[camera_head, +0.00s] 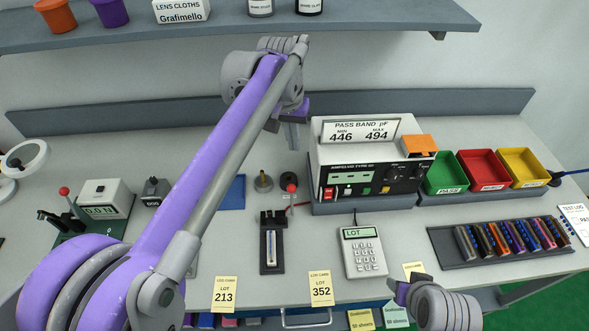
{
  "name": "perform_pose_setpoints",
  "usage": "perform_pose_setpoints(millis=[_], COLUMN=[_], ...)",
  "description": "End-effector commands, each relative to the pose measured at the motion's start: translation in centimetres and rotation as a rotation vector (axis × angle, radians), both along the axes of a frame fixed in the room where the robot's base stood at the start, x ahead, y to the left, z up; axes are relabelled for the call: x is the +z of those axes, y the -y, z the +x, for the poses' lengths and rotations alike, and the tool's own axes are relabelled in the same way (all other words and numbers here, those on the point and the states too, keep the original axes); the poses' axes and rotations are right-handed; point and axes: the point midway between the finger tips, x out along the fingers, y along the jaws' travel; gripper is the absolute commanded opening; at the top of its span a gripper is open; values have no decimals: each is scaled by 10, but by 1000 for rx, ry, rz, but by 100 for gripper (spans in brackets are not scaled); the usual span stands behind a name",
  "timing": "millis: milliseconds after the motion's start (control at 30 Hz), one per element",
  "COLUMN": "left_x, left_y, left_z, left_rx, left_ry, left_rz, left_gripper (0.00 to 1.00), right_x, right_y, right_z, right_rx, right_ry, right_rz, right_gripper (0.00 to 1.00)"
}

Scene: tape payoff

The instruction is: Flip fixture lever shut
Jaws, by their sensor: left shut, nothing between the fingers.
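A small black fixture (271,252) stands on the bench near the middle and holds a pale, slim upright-looking part in its slot. A lever with a red ball knob (288,178) rises at its back right; whether it is joined to the fixture is hard to tell. My left gripper (292,138) hangs above and behind the red knob, fingers pointing down, shut and empty, apart from the knob.
The meter (330,158) stands right of the knob, with a keypad (363,252) in front. Green, red and yellow bins (446,173) and a rack of parts (455,262) lie further right. A force gauge (105,197) is at left. A shelf (370,18) runs above.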

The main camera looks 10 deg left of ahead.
Motion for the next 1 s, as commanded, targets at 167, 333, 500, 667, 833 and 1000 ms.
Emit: perform_pose_setpoints(millis=[167, 333, 500, 667, 833, 1000], left_x=[-1, -11, -41, -77, -98, -91], left_y=[0, 1, 3, 6, 8, 7], left_z=[0, 1, 3, 6, 1, -20], left_rx=[0, 0, 0, 0, 0, 0], left_ry=[1, 1, 1, 1, 2, 3], left_rz=[0, 0, 0, 0, 0, 0], left_gripper=[0, 0, 0, 0, 0, 0], right_x=[0, -1, -4, -6, -5, 1], right_y=[0, 0, 0, 0, 0, 0], right_z=[0, -1, -2, -2, -2, 1], right_rx=[0, 0, 0, 0, 0, 0], right_ry=[0, -1, -3, -5, -3, 1], right_rz=[0, 0, 0, 0, 0, 0], right_gripper=[50, 50, 50, 50, 50, 50])
